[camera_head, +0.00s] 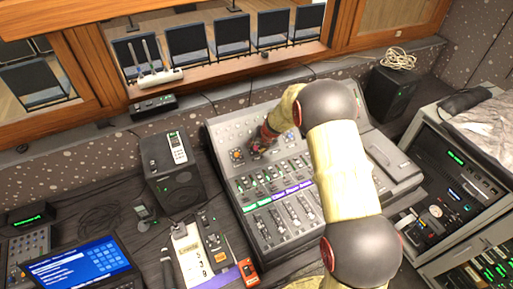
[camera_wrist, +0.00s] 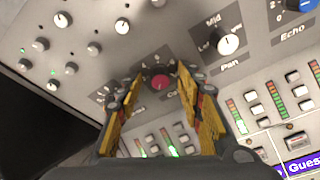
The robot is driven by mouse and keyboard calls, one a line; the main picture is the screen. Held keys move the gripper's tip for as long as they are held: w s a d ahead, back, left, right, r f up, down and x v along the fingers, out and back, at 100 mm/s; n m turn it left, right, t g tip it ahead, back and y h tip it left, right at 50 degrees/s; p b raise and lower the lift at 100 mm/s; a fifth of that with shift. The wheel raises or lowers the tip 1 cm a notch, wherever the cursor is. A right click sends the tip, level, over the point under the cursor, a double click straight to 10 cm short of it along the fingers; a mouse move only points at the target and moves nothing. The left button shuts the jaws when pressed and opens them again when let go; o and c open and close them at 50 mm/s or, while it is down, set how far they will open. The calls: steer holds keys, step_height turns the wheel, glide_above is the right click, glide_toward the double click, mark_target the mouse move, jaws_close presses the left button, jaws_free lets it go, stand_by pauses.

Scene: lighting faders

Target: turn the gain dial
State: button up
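The mixing console (camera_head: 222,130) stands on the desk in the head view. My gripper (camera_head: 258,150) reaches down over its upper left part, and my arm covers much of its right side. In the wrist view, a small red dial (camera_wrist: 161,82) sits between the tips of my open gripper (camera_wrist: 159,74). The yellow-padded fingers are on either side of it with gaps, and I see no clear contact. Its label is mostly covered by the fingers, so I cannot read whether it says gain. The white Pan dial (camera_wrist: 228,43) is to the right of the fingers.
A blue Echo dial (camera_wrist: 300,4) is at the top right, and several white and grey knobs are at the left. Lit fader buttons (camera_wrist: 257,110) are at the right. A speaker (camera_head: 172,190) stands left of the console, with a laptop (camera_head: 82,266) nearer.

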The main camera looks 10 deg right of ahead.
steer(key=shift+c, duration=1.3)
jaws_close()
